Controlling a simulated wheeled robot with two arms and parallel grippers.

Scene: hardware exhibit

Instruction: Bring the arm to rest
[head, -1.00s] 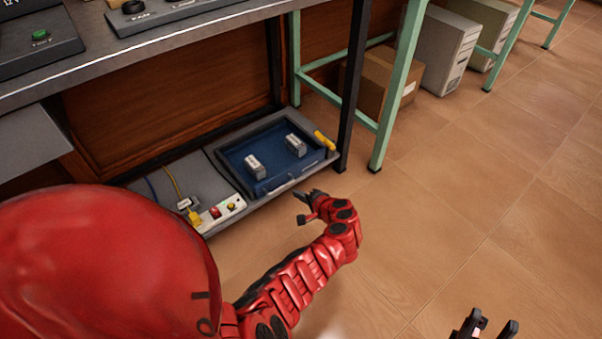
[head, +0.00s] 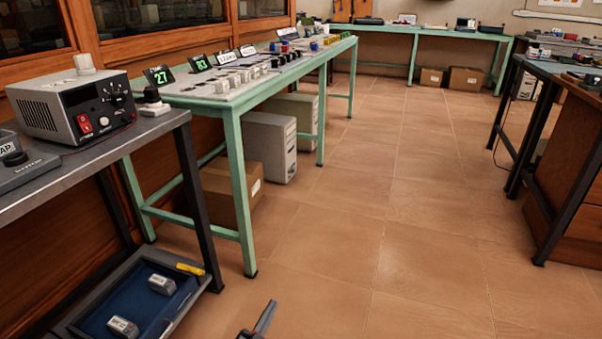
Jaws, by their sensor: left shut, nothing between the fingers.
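My left gripper (head: 260,325) shows at the bottom edge of the head view, left of the middle. Its dark fingers are together with nothing between them. It is over the floor, to the right of the blue tray (head: 104,302) on the low shelf, and apart from it. The rest of the left arm is below the picture. My right gripper is out of view.
The low shelf's tray holds two grey-white blocks (head: 162,284), (head: 122,327), with a yellow item (head: 190,269) at its edge. A grey bench (head: 150,130) stands at left, a green-legged table (head: 240,190) behind it. Open tiled floor (head: 400,250) lies ahead, another bench (head: 545,160) at right.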

